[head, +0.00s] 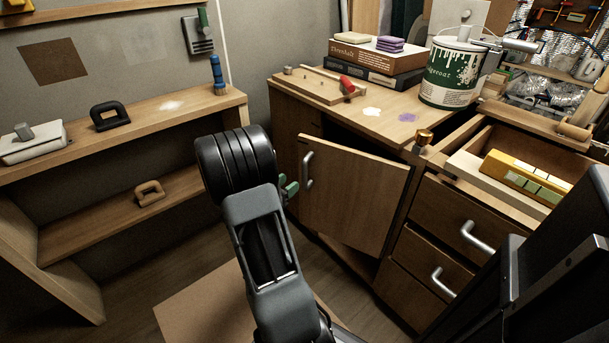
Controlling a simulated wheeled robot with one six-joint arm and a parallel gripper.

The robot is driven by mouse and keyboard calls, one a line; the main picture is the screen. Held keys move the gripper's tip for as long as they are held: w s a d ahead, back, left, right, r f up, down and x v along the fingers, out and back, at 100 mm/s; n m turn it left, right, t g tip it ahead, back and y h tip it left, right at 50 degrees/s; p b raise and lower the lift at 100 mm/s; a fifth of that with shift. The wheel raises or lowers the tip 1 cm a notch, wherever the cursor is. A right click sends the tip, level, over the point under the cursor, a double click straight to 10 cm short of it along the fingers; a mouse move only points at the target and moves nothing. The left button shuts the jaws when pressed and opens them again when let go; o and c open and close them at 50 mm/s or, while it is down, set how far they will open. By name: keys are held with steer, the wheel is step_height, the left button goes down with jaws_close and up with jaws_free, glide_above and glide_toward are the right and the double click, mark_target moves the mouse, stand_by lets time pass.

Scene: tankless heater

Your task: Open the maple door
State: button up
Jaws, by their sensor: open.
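The maple door (352,200) is a light wood panel on the cabinet in the middle of the head view. It stands partly open, with a dark gap above its top edge showing the cabinet's inside. Its metal bar handle (307,170) is near its left edge. My gripper (289,187) shows only as green finger parts just left of and below the handle, beside the door's left edge. It is open, and I see nothing held in it. My own dark arm hides most of the gripper, so I cannot tell whether it touches the door.
Right of the door, an upper drawer (465,166) is pulled out with a yellow item (524,176) inside. Closed drawers (437,272) are below. A paint can (452,72) and books (376,55) stand on the cabinet top. A wooden shelf unit (100,210) is at left.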

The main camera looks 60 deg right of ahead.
mark_target(303, 173)
steer(key=d, duration=0.2)
steer(key=s+d+b, duration=0.1)
steer(key=d, duration=0.5)
steer(key=shift+s+d+b, duration=0.1)
steer(key=shift+s+b, duration=0.1)
steer(key=shift+b, duration=0.1)
steer(key=shift+c, duration=0.3)
jaws_close()
